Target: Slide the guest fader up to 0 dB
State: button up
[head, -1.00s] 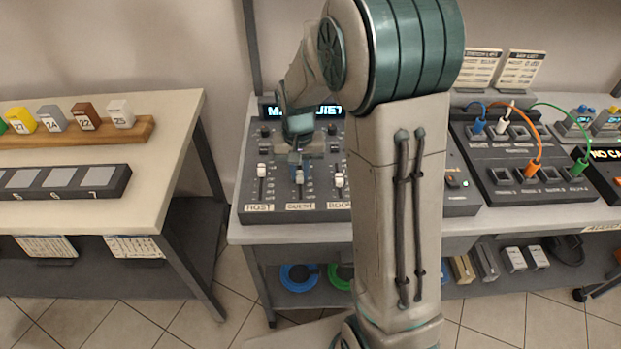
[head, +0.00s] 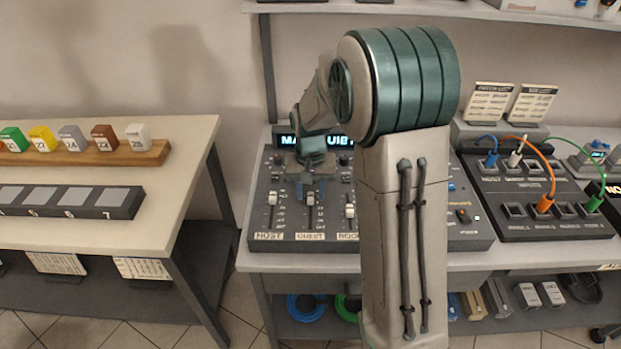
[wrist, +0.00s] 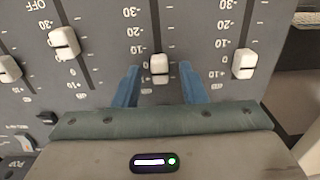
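In the head view my gripper (head: 311,180) hangs just behind the cap; the fingertips are small there.
The booth fader (head: 350,211) sits lower, close on the right, partly beside my arm. A patch panel (head: 540,228) with coloured cables stands to the right. A separate table (head: 90,235) with numbered blocks is at left.

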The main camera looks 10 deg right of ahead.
aim_at(311, 196)
notch_tip(311, 196, up, 14)
jog(key=shift+f, duration=0.25)
dwell(0.4)
jog(key=s+d+f+n+t, duration=0.1)
jog(key=s+n+t, duration=0.1)
jog(key=s, duration=2)
jog(key=shift+d+t+p, duration=0.2)
jog(key=shift+t+p, duration=0.2)
jog(key=shift+f, duration=0.15)
